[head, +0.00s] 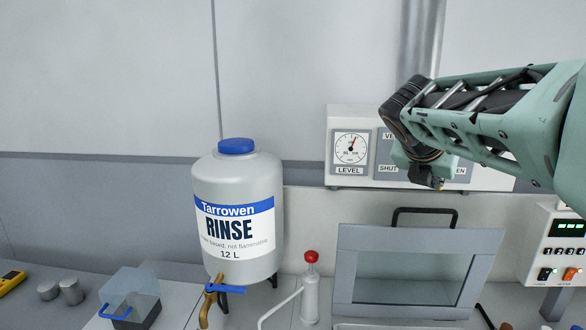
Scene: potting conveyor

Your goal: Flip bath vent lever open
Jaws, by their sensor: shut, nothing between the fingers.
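The white panel (340,118) on the back wall carries a round level gauge (351,147) and a grey plate with partly hidden lettering. I can read "SHUT" (388,168) on the left and the end of a word, "EN", on the right. My arm's end covers the middle of this plate, and the vent lever cannot be made out behind it. My gripper (436,182) points down in front of the panel's lower part, shut and empty. Whether it touches anything on the panel is not clear.
A large rinse container (236,245) with a blue-handled tap stands left of the panel. Below the panel is a grey box with a glass front (415,277) and black handle. A red-topped pump (311,285) and a switch box (563,245) flank it.

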